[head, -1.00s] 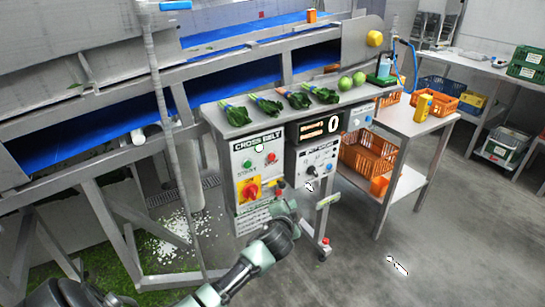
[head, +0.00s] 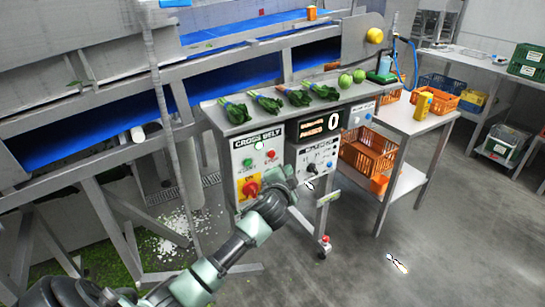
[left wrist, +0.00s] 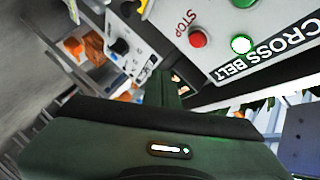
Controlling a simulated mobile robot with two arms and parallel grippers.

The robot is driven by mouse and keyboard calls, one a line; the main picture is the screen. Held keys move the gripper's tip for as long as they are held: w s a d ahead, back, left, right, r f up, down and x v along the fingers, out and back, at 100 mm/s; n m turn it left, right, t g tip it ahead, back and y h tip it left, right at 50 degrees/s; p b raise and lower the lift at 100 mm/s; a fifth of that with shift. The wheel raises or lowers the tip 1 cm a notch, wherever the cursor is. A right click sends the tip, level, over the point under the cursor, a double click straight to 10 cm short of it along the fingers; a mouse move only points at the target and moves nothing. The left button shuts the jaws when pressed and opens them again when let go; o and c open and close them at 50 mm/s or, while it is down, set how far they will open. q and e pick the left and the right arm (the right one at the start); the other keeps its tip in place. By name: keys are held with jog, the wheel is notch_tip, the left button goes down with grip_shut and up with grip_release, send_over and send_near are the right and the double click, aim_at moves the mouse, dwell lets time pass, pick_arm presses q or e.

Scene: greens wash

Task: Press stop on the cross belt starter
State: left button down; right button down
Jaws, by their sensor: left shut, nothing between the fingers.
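The cross belt starter (head: 259,137) is a light grey panel on the bench front, labelled CROSS BELT. It carries a red stop button (head: 270,155), a green button (head: 247,163) and a lit white lamp (head: 259,146). In the left wrist view the red button (left wrist: 197,39) sits beside the word STOP, near the white lamp (left wrist: 240,44) and part of the green button (left wrist: 243,3). My left gripper (head: 285,177) is shut and empty, just below and right of the red button and apart from it. My right gripper is out of view.
A red knob (head: 250,190) on a yellow plate sits lower on the starter. A second control box (head: 317,165) and a counter display (head: 319,126) adjoin it on the right. Leafy bunches (head: 265,101) lie on the bench above. Open floor lies in front.

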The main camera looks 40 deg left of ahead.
aim_at(272, 154)
pick_arm(q)
jog(key=w+a, duration=0.2)
jog(key=a, duration=0.3)
jog(key=shift+w+a, duration=0.2)
jog(key=shift+a, duration=0.15)
dwell(0.4)
jog(key=shift+a, duration=0.1)
dwell(1.3)
jog(key=shift+w+a, duration=0.15)
jog(key=shift+a, duration=0.15)
jog(key=shift+w+a, duration=0.15)
jog(key=shift+a, duration=0.3)
dwell(0.7)
dwell(0.3)
jog(key=shift+s+d, duration=0.3)
jog(key=shift+d, duration=0.5)
